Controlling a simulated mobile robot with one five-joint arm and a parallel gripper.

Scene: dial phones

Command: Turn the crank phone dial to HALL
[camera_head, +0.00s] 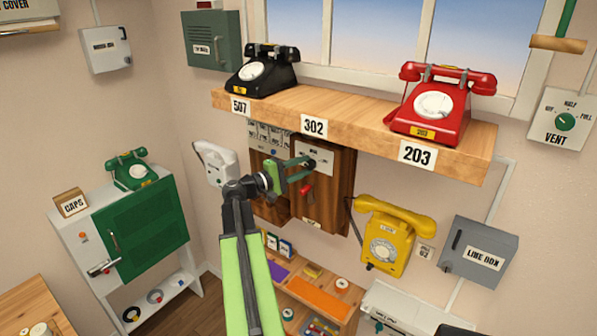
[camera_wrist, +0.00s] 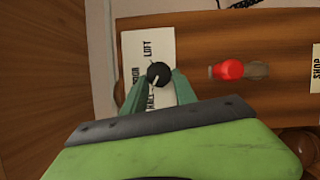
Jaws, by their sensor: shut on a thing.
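The crank phone is a wooden box (camera_head: 330,187) on the wall under the shelf. Its dial is a black knob (camera_wrist: 158,74) on a white plate (camera_wrist: 147,42). The plate reads LOFT above the knob and HALL below it in the wrist view; a third label at the left is partly hidden. A pale mark on the knob seems to point down and left, but it is small. My gripper (camera_head: 298,168) reaches the phone's front, and its green fingers (camera_wrist: 158,84) are shut on the knob from both sides. The fingers partly cover the plate.
A red lever (camera_wrist: 228,70) sticks out beside the dial. A shelf (camera_head: 355,119) with black (camera_head: 262,70) and red (camera_head: 434,100) phones runs above. A yellow phone (camera_head: 388,240) hangs at the right, and a pale wall phone (camera_head: 214,163) at the left.

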